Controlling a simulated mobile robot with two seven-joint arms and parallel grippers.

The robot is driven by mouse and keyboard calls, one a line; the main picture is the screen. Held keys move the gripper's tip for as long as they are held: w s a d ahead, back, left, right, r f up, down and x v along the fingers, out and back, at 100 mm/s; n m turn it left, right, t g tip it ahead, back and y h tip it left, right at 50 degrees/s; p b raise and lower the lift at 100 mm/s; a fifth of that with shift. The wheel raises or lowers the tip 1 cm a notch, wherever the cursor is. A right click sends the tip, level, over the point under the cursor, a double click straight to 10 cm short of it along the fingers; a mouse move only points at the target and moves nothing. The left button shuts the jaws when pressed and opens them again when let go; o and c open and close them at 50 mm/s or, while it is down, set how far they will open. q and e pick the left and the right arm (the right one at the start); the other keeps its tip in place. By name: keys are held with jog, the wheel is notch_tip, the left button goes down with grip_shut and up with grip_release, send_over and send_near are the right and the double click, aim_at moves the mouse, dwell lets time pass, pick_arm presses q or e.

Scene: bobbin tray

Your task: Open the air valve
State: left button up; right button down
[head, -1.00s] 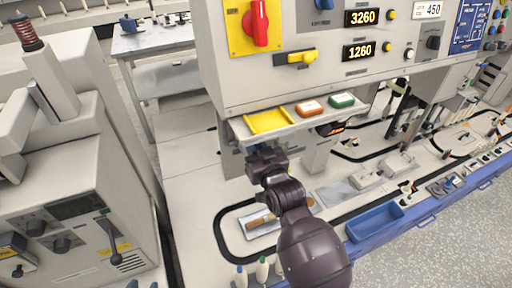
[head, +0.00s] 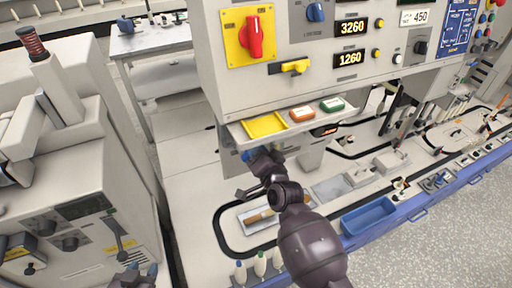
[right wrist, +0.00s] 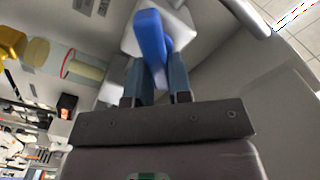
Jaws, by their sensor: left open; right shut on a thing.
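In the right wrist view a blue lever (right wrist: 150,38), apparently the air valve's handle, stands out from a pale block (right wrist: 178,32). My right gripper (right wrist: 157,72) is shut on it, one finger on each side. In the head view my right gripper (head: 256,160) is under the front edge of the control panel, below the yellow tray. The lever is mostly hidden there by the gripper and the panel. My left gripper (head: 138,276) is open and empty at the bottom edge, in front of the grey machine at left.
The control panel (head: 300,90) overhangs my right gripper and carries a red knob (head: 254,38) on a yellow plate. Below it are a yellow tray (head: 265,125), an orange button (head: 303,114) and a green button (head: 331,104). A blue bin (head: 368,217) lies at the bench front.

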jog(key=shift+w+d+f+m, duration=0.1)
jog(key=shift+f+m, duration=0.1)
jog(key=shift+m, duration=1.25)
jog(key=shift+s+d+f+m, duration=0.1)
jog(key=shift+f+m, duration=0.1)
jog(key=shift+m, duration=1.2)
jog(key=shift+w+d+f+m, duration=0.1)
jog(key=shift+f+m, duration=0.1)
jog(key=shift+m, duration=1.25)
jog(key=c, duration=1)
grip_release()
jog(key=shift+c, duration=0.2)
jog(key=v, duration=1)
jog(key=shift+s, duration=0.4)
jog(key=shift+d, duration=0.1)
